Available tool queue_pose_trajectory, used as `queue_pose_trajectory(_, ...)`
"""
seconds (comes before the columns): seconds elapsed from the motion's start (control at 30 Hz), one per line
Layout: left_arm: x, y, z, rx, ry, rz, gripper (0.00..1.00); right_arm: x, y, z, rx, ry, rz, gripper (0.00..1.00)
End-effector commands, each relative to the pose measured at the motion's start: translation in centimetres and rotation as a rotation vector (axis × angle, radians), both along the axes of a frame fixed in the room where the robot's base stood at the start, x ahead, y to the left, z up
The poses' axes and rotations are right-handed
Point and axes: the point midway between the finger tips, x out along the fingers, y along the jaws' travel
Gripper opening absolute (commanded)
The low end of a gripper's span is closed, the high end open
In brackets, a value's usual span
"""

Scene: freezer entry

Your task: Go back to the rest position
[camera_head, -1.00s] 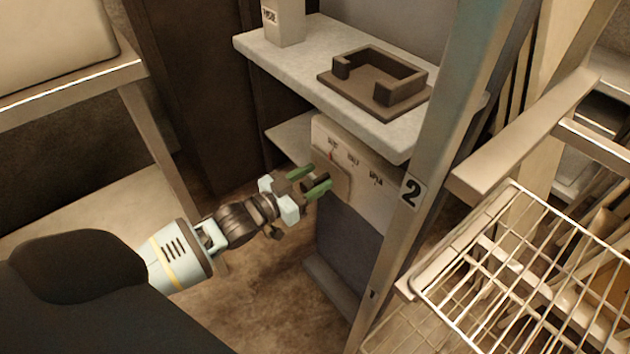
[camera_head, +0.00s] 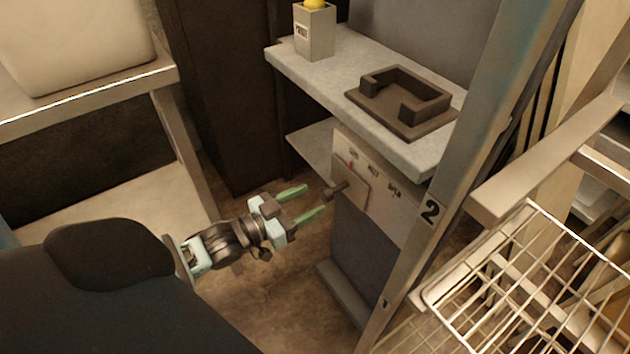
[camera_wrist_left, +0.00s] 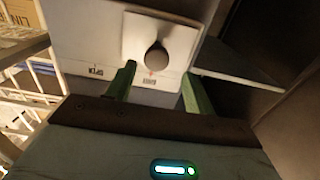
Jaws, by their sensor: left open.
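My left gripper (camera_head: 306,204) is open, with its two green fingers spread and nothing between them. In the head view it is a little left of the control panel (camera_head: 376,198), apart from its dark knob (camera_head: 334,190). The knob also shows in the left wrist view (camera_wrist_left: 157,57), on a pale square plate just beyond and between the fingertips (camera_wrist_left: 155,88). The panel carries small printed labels, one reading OPEN, and a red mark near the knob. My right gripper is not in view.
A grey shelf (camera_head: 300,75) above the panel holds a brown open-sided holder (camera_head: 400,129) and a box with a yellow top (camera_head: 315,32). A post marked 2 (camera_head: 430,211) and a wire basket (camera_head: 520,290) stand at right. A bench (camera_head: 90,105) is at left.

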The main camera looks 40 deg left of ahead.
Motion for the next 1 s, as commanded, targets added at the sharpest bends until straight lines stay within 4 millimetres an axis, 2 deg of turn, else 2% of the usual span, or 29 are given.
queue_pose_trajectory(0.63, -0.4, 0.1, 0.0, -0.001, 0.001, 0.0, 0.53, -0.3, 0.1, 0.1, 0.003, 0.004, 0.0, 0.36)
queue_pose_trajectory(0.73, -1.1, -0.2, -0.8, 0.0, 0.021, 0.003, 0.53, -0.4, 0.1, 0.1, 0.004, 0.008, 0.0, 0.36)
queue_pose_trajectory(0.87, -4.4, -1.5, -4.3, 0.011, 0.117, 0.017, 0.53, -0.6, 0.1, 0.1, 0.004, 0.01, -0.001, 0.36)
queue_pose_trajectory(0.97, -8.9, -3.0, -8.2, 0.029, 0.24, 0.035, 0.53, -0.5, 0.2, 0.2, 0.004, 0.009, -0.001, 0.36)
queue_pose_trajectory(1.0, -11.0, -3.6, -9.6, 0.039, 0.294, 0.043, 0.53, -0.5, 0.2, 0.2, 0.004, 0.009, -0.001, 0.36)
